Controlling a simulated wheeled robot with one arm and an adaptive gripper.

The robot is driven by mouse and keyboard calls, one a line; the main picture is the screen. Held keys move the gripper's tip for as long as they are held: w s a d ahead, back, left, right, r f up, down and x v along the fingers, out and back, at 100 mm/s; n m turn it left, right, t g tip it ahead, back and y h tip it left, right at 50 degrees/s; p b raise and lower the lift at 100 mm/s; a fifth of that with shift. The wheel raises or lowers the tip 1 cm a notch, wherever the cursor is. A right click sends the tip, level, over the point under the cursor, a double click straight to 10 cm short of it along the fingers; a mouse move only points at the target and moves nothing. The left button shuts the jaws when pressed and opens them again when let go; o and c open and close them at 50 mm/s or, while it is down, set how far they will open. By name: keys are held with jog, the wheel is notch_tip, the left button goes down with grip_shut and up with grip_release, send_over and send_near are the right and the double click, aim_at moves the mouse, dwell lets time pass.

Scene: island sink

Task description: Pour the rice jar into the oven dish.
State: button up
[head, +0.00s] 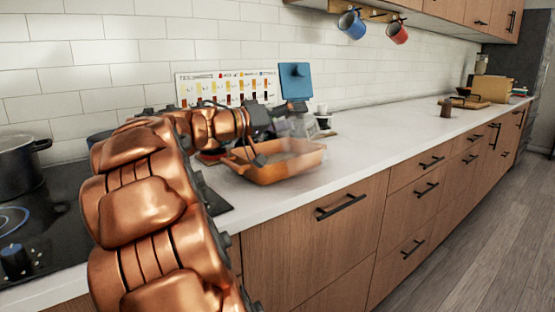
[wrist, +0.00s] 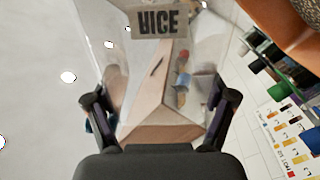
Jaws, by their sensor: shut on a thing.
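The rice jar is clear, with a "RICE" label that reads upside down in the wrist view (wrist: 158,62). My gripper (wrist: 160,112) is shut on the jar, with one finger on each side of it. In the head view my gripper (head: 272,128) is over the oven dish, and the see-through jar (head: 300,127) is faint there. The orange oven dish (head: 285,170) sits on the white counter below. An orange surface, apparently the dish, shows at the upper right of the wrist view (wrist: 288,22). The jar's exact tilt and contents, and any rice in the dish, are unclear.
A black cooktop (head: 40,215) with a dark pot (head: 18,168) is at the left. A colored chart (head: 222,88) and a blue board (head: 295,80) stand against the tiled wall. A small brown object (head: 446,108) is farther along the counter. Counter right of the dish is clear.

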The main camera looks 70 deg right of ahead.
aim_at(317, 123)
jog(key=shift+s+a+m+b, duration=0.45)
jog(key=shift+m+b, duration=0.25)
jog(key=shift+b, duration=0.8)
jog(key=s+m+b, duration=0.1)
jog(key=b, duration=0.1)
jog(key=a+m+b, duration=0.1)
jog(key=b, duration=0.2)
jog(key=shift+s+r, duration=0.25)
jog(key=shift+s, duration=0.1)
jog(key=m+b, duration=0.1)
jog(key=b, duration=0.1)
jog(key=s+a+f+m+b, duration=0.1)
jog(key=b, duration=0.2)
jog(key=shift+f+b, duration=0.3)
jog(key=shift+s+a+r+m, duration=0.2)
jog(key=shift+r+m, duration=0.15)
jog(key=shift+r, duration=0.65)
jog(key=shift+s+a+r+m, duration=0.15)
jog(key=shift+s+r+m, duration=0.15)
jog(key=shift+r, duration=0.7)
jog(key=shift+s+a+r+m, duration=0.15)
jog(key=shift+r+m, duration=0.2)
jog(key=shift+r, duration=0.65)
notch_tip(317, 123, up, 5)
jog(key=p, duration=0.4)
